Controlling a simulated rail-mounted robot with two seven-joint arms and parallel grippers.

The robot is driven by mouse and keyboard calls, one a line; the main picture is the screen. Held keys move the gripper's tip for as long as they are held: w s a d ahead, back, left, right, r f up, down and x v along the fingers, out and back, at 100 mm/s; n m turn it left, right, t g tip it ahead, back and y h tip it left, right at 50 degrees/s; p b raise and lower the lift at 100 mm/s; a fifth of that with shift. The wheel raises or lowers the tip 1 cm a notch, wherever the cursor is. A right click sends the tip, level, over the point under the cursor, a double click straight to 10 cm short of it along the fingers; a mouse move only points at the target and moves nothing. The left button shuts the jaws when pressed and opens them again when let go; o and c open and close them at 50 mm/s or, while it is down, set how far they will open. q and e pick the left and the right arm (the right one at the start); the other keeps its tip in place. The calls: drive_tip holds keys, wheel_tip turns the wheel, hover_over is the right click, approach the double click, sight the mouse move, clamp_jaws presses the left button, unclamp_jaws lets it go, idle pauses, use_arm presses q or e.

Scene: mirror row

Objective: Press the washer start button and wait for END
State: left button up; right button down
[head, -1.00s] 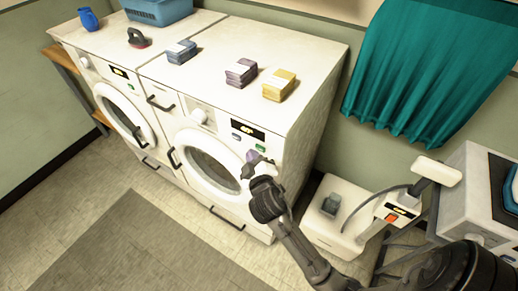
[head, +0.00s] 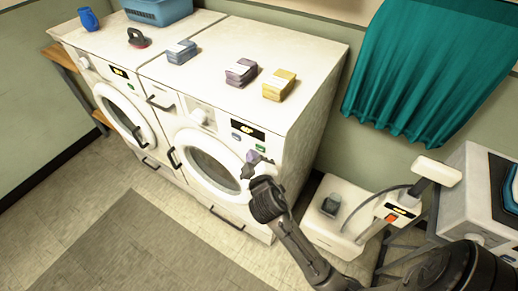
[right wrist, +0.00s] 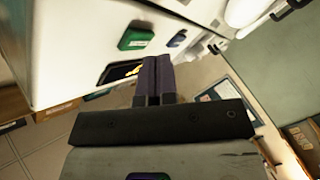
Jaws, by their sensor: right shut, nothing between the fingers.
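Two white front-loading machines stand side by side. The right machine (head: 205,172) has a dark display (head: 248,130) with lit yellow characters, too small to read. Below it are a green button (head: 261,148) and a grey-blue button (head: 237,136). In the right wrist view the green button (right wrist: 136,36) bears pale lettering, and the grey-blue button (right wrist: 177,40) is beside it. My right gripper (head: 252,157) is shut and empty, its purple fingers (right wrist: 154,80) close to the panel just below the green button. I cannot tell whether they touch. My left gripper is not in view.
The left machine (head: 122,112) has its own display. Several packets, including a yellow one (head: 279,85), a brush (head: 138,39) and a blue basket (head: 157,10) sit on top. A white unit (head: 335,215) with an orange button stands right of my arm. Grey mat below.

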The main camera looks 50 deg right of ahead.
drive_tip(key=shift+d, duration=0.15)
idle(0.3)
drive_tip(key=shift+d, duration=0.15)
drive_tip(key=shift+w+d+p, duration=0.1)
drive_tip(key=shift+d+p, duration=0.05)
drive_tip(key=shift+p, duration=0.15)
drive_tip(key=shift+d, duration=0.1)
idle(0.3)
drive_tip(key=shift+a, duration=0.6)
